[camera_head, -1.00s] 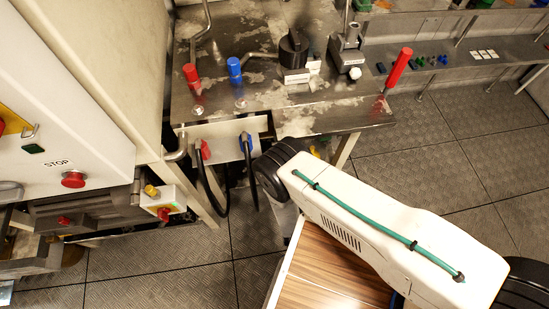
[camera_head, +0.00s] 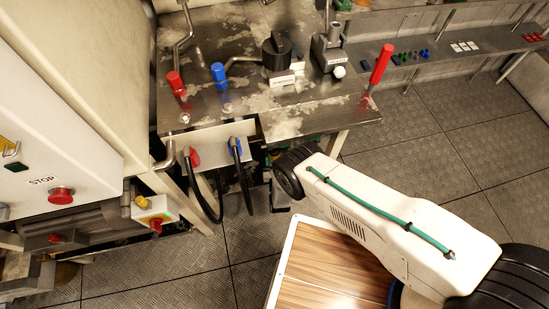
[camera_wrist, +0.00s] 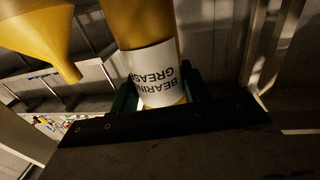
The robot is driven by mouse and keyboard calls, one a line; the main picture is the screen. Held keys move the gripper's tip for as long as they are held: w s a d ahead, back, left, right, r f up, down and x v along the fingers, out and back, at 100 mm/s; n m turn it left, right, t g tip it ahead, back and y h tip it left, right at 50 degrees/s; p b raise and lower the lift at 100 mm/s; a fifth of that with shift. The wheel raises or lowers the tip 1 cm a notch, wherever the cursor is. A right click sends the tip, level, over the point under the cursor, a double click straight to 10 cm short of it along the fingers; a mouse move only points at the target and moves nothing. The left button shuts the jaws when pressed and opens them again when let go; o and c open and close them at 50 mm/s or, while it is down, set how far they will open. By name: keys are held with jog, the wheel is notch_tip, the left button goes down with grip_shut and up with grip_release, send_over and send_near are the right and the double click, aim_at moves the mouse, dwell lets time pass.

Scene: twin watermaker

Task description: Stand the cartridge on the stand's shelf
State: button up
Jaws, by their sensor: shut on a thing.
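The cartridge (camera_wrist: 150,42) is a yellow tube with a white label reading "BEARING GREASE". In the wrist view it stands between the green fingers of my gripper (camera_wrist: 158,92), which is shut on it. The lettering appears upside down in that view. In the head view my arm's white link reaches left to a black wrist joint below the bench's front edge; the fingers and the cartridge are hidden there. I cannot make out the stand or its shelf for certain in either view.
A worn metal bench (camera_head: 230,50) carries red and blue valve handles, a black knob and a red lever (camera_head: 380,62). Black hoses (camera_head: 243,175) hang from its front panel near my wrist. A white cabinet (camera_head: 60,150) stands left. A yellow funnel (camera_wrist: 40,35) is near the cartridge.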

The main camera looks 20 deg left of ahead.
jog(key=shift+f, duration=0.15)
jog(key=shift+f, duration=0.15)
jog(key=o, duration=1.3)
jog(key=shift+c, duration=0.2)
